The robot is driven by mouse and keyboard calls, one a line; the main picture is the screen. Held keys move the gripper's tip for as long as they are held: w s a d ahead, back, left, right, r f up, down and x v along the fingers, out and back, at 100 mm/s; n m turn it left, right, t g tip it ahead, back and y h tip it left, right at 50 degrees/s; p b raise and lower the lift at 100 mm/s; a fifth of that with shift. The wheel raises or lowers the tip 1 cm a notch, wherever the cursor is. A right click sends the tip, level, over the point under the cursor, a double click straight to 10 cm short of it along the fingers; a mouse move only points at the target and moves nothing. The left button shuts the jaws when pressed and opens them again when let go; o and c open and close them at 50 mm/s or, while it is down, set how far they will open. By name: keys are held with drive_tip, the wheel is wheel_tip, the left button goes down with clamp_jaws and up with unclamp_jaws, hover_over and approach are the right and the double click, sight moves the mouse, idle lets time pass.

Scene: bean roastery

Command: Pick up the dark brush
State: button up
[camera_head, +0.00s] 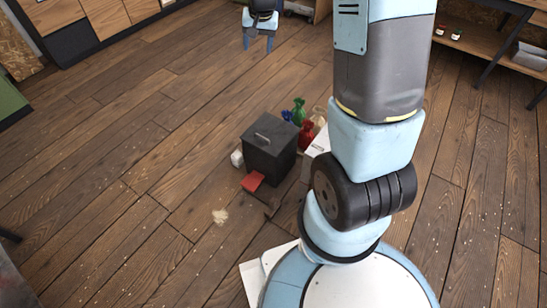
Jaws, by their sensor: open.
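My gripper (258,44) is at the top middle of the head view, above the wooden floor, with its two light blue fingers apart and nothing visible between them. It is well away from the black bin in the middle of the view. I cannot clearly make out a dark brush. A small dark shape (269,209) lies on the floor in front of the bin and may be part of it, but it is too small and dark to tell.
The floor to the left is mostly clear.

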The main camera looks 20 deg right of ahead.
drive_tip(key=w+f+m+g, duration=0.1)
drive_tip(key=w+f, duration=0.2)
drive_tip(key=f, duration=0.7)
drive_tip(key=w+f+m, duration=0.1)
drive_tip(key=w+f, duration=0.2)
drive_tip(key=f, duration=0.6)
drive_tip(key=m+g, duration=0.2)
drive_tip(key=m, duration=0.3)
hover_over(273, 200)
wheel_tip(273, 200, down, 52)
drive_tip(key=f, duration=0.7)
drive_tip(key=shift+s, duration=0.35)
drive_tip(key=shift+w+a+f, duration=0.1)
drive_tip(key=shift+w+f, duration=0.1)
drive_tip(key=shift+f, duration=1.45)
drive_tip(key=shift+w+f, duration=0.2)
drive_tip(key=shift+f, duration=1.4)
drive_tip(key=shift+c, duration=0.4)
clamp_jaws()
